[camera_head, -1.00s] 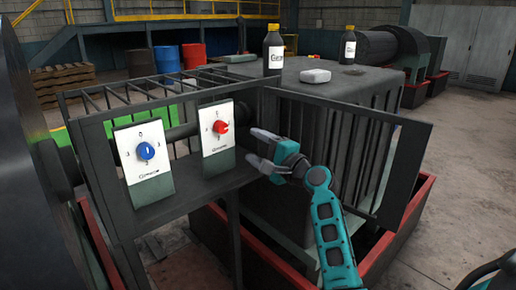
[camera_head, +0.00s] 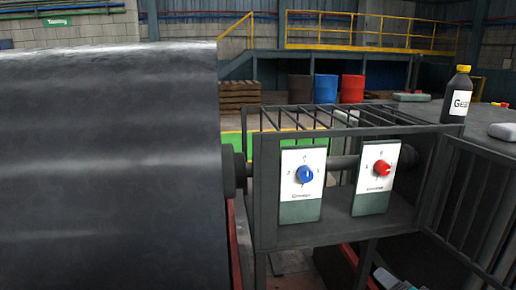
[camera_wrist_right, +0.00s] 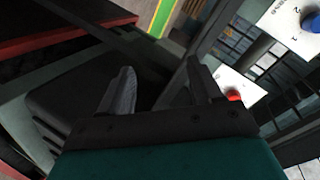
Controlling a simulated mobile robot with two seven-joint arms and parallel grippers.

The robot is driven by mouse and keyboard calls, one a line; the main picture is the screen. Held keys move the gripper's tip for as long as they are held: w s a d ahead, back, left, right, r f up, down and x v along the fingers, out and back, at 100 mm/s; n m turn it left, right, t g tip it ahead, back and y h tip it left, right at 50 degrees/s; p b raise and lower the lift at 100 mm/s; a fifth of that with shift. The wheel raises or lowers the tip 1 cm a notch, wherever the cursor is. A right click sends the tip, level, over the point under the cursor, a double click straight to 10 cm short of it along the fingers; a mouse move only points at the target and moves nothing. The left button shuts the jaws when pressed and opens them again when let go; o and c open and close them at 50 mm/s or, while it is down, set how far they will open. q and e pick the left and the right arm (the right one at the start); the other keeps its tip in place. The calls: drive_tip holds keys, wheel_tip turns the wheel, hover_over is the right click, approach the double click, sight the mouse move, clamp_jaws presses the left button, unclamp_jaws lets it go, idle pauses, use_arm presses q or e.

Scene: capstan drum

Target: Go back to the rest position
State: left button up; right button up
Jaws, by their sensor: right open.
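My right gripper (camera_wrist_right: 160,88) is open and empty in the right wrist view, its two dark fingers spread apart. In the head view only a small part of it (camera_head: 388,279) shows at the bottom edge, below the switch box. The red knob (camera_head: 382,168) sits on the right white panel and the blue knob (camera_head: 305,174) on the left one. In the right wrist view the red knob (camera_wrist_right: 233,95) lies beyond the right finger, apart from it as far as I can tell, and the blue knob (camera_wrist_right: 311,22) is at the top right. My left gripper is not in view.
A large dark drum (camera_head: 110,170) fills the left of the head view. A barred metal cage (camera_head: 330,120) surrounds the panels. A dark bottle (camera_head: 456,97) stands on the grey housing at right. Barrels (camera_head: 326,89) and pallets (camera_head: 240,97) stand far behind.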

drive_tip(key=s+a+f+n+g, duration=0.1)
drive_tip(key=s+a+f+n, duration=0.5)
drive_tip(key=s, duration=0.3)
drive_tip(key=s+a+f+n+g+y, duration=0.1)
drive_tip(key=s+a+f+n+g, duration=0.1)
drive_tip(key=s+a+f+n, duration=0.4)
drive_tip(key=s+f, duration=0.1)
drive_tip(key=s, duration=0.3)
drive_tip(key=shift+s+a+n, duration=0.15)
drive_tip(key=shift+n, duration=0.15)
drive_tip(key=shift+f, duration=0.1)
